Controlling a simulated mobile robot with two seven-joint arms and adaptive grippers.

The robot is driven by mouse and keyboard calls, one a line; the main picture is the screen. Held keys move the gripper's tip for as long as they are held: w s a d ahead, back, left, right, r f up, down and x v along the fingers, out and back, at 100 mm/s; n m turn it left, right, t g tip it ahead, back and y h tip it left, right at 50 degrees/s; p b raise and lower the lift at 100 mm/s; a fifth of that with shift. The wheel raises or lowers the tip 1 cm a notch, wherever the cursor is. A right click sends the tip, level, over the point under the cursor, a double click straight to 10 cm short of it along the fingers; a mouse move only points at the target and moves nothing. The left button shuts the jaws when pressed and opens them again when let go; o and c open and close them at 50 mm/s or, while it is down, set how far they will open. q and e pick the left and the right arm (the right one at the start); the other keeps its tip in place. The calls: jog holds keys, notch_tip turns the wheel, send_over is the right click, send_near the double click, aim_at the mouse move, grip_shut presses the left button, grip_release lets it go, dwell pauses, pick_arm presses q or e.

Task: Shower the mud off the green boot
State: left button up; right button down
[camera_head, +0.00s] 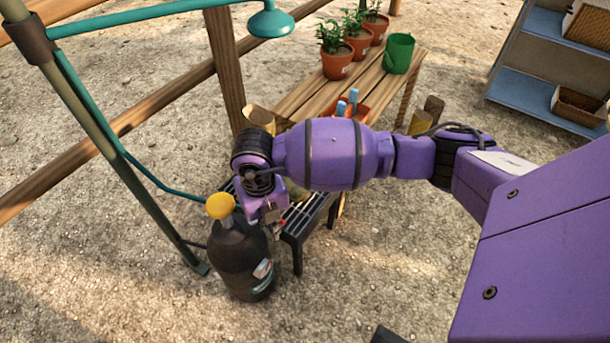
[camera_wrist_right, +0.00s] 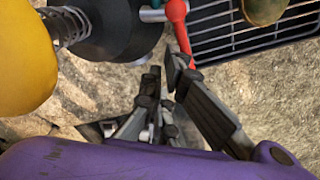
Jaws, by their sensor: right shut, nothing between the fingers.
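The green boot is mostly hidden behind my right arm in the head view. A muddy olive-brown piece (camera_head: 258,118) shows above the wrist, seemingly its top. In the right wrist view a rounded olive piece (camera_wrist_right: 265,10), probably the boot, is over the black grate (camera_wrist_right: 225,35). The teal shower head (camera_head: 270,22) hangs from its pipe above; no water shows. A dark tank with a yellow knob (camera_head: 220,206) stands beside the grate. A red lever (camera_wrist_right: 178,22) is by the tank. My right gripper (camera_wrist_right: 168,78) is shut and empty, just below the lever.
A wooden bench (camera_head: 312,82) behind holds potted plants (camera_head: 336,62) and a green bucket (camera_head: 398,54). A shelf unit (camera_head: 540,70) stands at the right. The shower post (camera_head: 105,150) rises at the left. Gravel in front is mostly clear.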

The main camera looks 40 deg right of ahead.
notch_tip(320, 180, down, 4)
jog(key=shift+r+b, duration=0.25)
jog(key=shift+b, duration=0.25)
jog(key=shift+d, duration=0.1)
jog(key=r+p, duration=0.1)
jog(key=d+r+p, duration=0.1)
jog(key=r, duration=0.1)
jog(key=w+r+p, duration=0.1)
jog(key=shift+d+r+p, duration=0.2)
jog(key=shift+r+p, duration=0.15)
jog(key=shift+r, duration=0.05)
dwell(0.5)
